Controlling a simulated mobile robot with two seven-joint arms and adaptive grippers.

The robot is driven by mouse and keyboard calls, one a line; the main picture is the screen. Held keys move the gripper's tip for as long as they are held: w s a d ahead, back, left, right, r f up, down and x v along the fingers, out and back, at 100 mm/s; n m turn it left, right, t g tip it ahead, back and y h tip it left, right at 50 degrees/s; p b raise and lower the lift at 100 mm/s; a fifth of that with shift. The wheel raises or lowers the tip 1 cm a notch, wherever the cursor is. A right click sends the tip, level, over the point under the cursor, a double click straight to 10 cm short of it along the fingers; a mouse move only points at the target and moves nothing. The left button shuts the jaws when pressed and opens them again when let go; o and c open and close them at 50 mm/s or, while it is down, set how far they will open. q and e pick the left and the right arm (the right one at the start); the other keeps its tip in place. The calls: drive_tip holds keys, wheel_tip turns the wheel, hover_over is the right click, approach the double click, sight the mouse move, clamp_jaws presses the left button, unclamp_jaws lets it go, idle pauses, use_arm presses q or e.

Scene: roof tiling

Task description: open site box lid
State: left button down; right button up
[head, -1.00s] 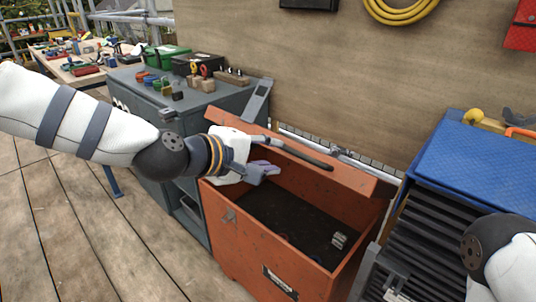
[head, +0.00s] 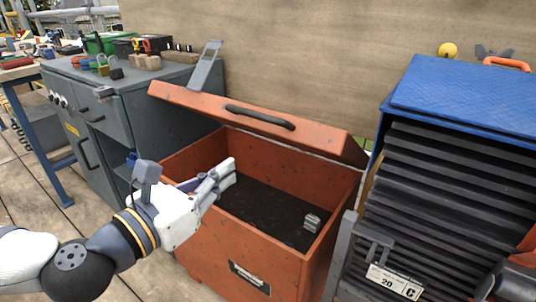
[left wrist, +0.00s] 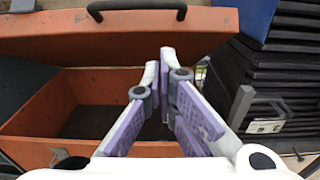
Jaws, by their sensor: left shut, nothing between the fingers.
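The orange site box (head: 235,238) stands open on the deck. Its lid (head: 195,101) is raised at the back and leans over the rear of the box, with a black handle (head: 260,117) along it. The dark inside shows, with a small grey object (head: 312,222) in it. My left gripper (head: 228,172) is shut and empty over the left part of the opening, apart from the lid. In the left wrist view the fingers (left wrist: 166,58) point towards the lid (left wrist: 130,32) and its handle (left wrist: 137,6). My right gripper is out of sight.
A grey cabinet (head: 104,120) with padlocks and small blocks on top stands left of the box. A blue-topped rack (head: 465,95) of dark sheets stands close on the right. A plywood wall (head: 300,40) is behind.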

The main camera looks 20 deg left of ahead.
sight(257, 124)
use_arm(q)
drive_tip(key=w+d+r+b, duration=0.2)
drive_tip(key=w+b, duration=0.3)
drive_tip(key=w, duration=0.4)
drive_tip(key=shift+d+b, duration=0.3)
drive_tip(key=shift+d, duration=0.4)
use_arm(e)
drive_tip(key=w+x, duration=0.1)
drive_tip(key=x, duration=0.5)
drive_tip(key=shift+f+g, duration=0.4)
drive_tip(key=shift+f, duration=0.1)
use_arm(q)
drive_tip(key=shift+r, duration=0.1)
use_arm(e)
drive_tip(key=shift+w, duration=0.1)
